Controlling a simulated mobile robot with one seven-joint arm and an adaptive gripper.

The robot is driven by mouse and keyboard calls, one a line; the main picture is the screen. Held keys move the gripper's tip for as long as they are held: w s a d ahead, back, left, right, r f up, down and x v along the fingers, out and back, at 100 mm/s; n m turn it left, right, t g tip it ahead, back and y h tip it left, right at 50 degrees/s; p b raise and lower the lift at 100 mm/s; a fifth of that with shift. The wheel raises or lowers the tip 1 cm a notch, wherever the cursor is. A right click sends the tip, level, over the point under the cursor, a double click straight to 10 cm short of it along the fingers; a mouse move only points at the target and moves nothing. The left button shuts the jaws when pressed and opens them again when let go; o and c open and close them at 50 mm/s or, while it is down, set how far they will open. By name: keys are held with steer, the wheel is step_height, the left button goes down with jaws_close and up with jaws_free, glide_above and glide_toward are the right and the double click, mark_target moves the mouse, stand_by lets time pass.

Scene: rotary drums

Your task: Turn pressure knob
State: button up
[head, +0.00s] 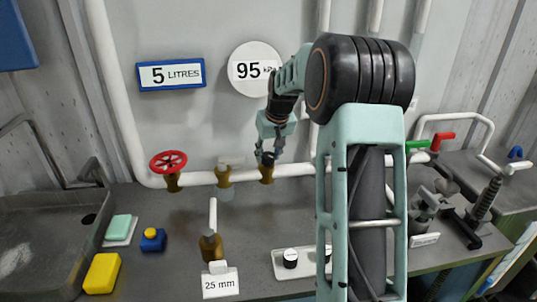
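A round white gauge (255,88) on the wall reads 95 kPa. Below it, a brass valve fitting (266,175) stands on the white horizontal pipe. My gripper (267,157) points down right above this fitting, with its tips at or very near the fitting's top. The knob on top is mostly hidden by the gripper, and I cannot tell whether they touch or whether the fingers are closed. Two black knobs (290,258) sit on a white plate on the bench; the right one is partly hidden by my arm. No label shows which knob is for pressure.
A red handwheel valve (168,162) and another brass fitting (223,176) stand on the pipe to the left. A brass tap (211,245) has a "25 mm" card (220,284). A blue-framed sign (171,75) reads 5 LITRES. Sponges (101,273) lie near the sink at left.

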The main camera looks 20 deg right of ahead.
steer(key=c, duration=0.4)
steer(key=shift+a+m, duration=0.1)
steer(key=shift+m, duration=0.3)
steer(key=shift+c, duration=0.2)
steer(key=shift+m+h+b, duration=0.35)
steer(key=shift+m+h, duration=0.05)
steer(key=shift+m, duration=0.2)
steer(key=o, duration=1.1)
